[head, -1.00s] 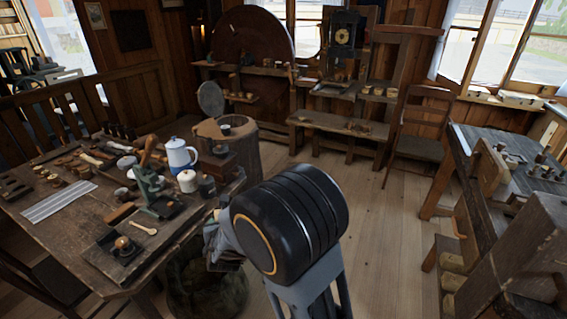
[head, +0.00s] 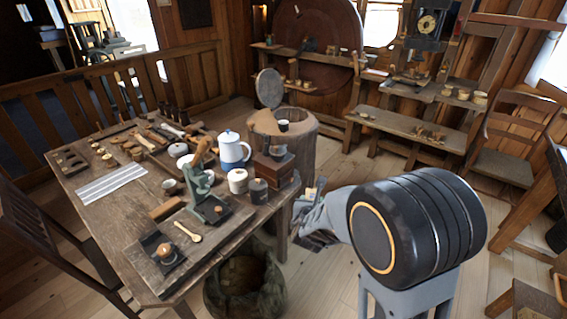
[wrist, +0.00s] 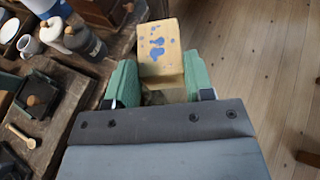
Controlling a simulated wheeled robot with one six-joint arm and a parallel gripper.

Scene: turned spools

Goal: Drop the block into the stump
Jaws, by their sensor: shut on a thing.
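My gripper (wrist: 158,78) is shut on a pale wooden block (wrist: 162,50) with blue spots, held between its green jaws in the wrist view. In the head view my gripper (head: 308,218) is beside the workbench's right edge, partly hidden by my own arm, and only a little of the block shows. A hollow, mossy stump (head: 214,298) stands on the floor below the bench corner, its dark opening facing up. The gripper is above and to the right of this stump, with the block clear of it.
The workbench (head: 130,238) holds a blue-white pot (head: 233,150), jars and tools near its right edge. A tall wooden stump-like stand (head: 300,152) with a lid is behind. A chair (head: 40,230) stands at left.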

